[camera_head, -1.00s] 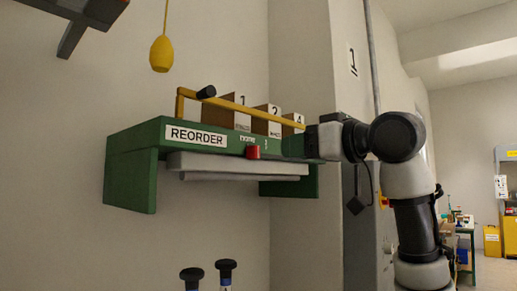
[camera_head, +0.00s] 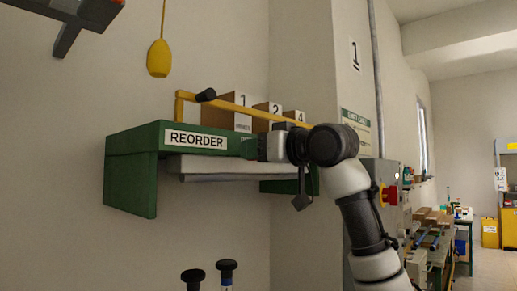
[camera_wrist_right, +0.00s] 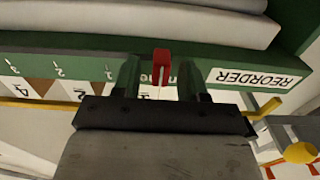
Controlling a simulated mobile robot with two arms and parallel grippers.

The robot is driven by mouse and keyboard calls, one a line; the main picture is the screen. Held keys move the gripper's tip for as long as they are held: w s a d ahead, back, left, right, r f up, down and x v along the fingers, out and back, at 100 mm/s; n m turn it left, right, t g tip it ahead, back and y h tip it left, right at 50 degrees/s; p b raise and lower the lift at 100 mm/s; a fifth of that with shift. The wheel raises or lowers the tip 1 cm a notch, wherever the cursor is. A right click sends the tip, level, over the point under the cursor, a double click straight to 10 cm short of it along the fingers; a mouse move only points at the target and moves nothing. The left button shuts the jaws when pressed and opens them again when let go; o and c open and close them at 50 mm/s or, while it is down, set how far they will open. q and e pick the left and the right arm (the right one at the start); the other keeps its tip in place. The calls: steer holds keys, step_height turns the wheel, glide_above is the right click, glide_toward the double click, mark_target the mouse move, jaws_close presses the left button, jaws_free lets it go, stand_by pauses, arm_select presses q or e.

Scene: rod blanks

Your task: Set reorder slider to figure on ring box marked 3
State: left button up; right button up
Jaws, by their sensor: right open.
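The green shelf marked REORDER (camera_head: 132,140) is on the wall. Its red slider (camera_wrist_right: 161,62) shows in the right wrist view, at the front edge above the word that looks like "none". Printed marks 1, 2 and 3 run along the edge to its left there. My right gripper (camera_wrist_right: 159,80) is open, one finger on each side of the slider; contact cannot be told. In the head view the right gripper (camera_head: 252,147) hides the slider. Boxes marked 1 (camera_head: 222,111), 2 (camera_head: 265,116) and 4 (camera_head: 291,116) stand on the shelf; no box marked 3 shows. Small print is unreadable.
A yellow bar (camera_head: 228,103) with a black knob crosses in front of the boxes. A yellow pull (camera_head: 158,59) hangs above. Two black knobs (camera_head: 227,265) stand below the shelf. A box with a red button (camera_head: 389,196) is behind my right arm.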

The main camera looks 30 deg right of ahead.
steer(key=shift+c, duration=0.4)
jaws_close()
